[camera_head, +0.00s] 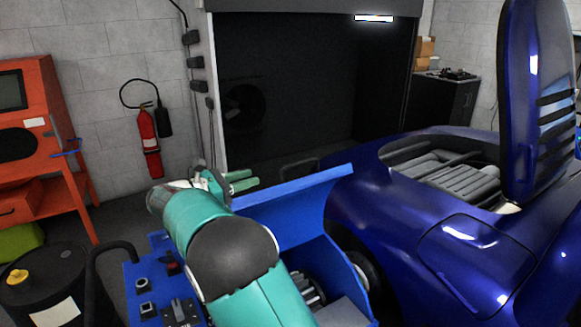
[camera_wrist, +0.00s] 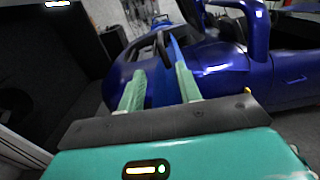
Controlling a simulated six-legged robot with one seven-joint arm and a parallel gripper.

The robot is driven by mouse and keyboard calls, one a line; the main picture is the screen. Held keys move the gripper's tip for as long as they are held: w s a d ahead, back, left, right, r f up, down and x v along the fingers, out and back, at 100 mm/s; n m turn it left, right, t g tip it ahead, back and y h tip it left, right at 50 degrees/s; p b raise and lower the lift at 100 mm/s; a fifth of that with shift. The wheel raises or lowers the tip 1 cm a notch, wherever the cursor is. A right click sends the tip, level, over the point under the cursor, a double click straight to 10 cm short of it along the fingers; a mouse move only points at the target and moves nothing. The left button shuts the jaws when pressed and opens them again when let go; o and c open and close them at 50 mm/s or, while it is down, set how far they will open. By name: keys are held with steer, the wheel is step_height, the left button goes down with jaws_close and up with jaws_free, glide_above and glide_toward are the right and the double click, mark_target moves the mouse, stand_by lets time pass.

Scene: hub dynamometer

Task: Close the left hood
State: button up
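A dark blue car (camera_head: 400,230) stands at the right in the head view. A tall blue hood panel with dark slats (camera_head: 535,100) stands raised almost upright from it, its top cut off by the frame. An uncovered bay with grey ribbed parts (camera_head: 450,175) lies to the left of the panel. My gripper (camera_head: 243,181) is left of the car and well apart from the hood. In the wrist view my gripper (camera_wrist: 160,72) has its two green fingers apart with nothing held between them. The blue car body (camera_wrist: 225,70) shows beyond the fingers.
A blue machine with a curved panel (camera_head: 300,205) stands beside the car, behind and below my arm. A black drum (camera_head: 45,285), an orange cabinet (camera_head: 35,130) and a fire extinguisher (camera_head: 148,143) are at the left. A dark recess (camera_head: 300,80) is behind.

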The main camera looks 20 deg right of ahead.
mark_target(285, 167)
steer(key=shift+s+d+r, duration=0.15)
steer(key=shift+d, duration=0.1)
steer(key=d, duration=0.3)
steer(key=w+d, duration=0.1)
steer(key=d, duration=0.3)
steer(key=w+d, duration=0.1)
steer(key=d, duration=0.3)
steer(key=shift+w+d, duration=0.15)
steer(key=shift+d, duration=0.05)
jaws_close()
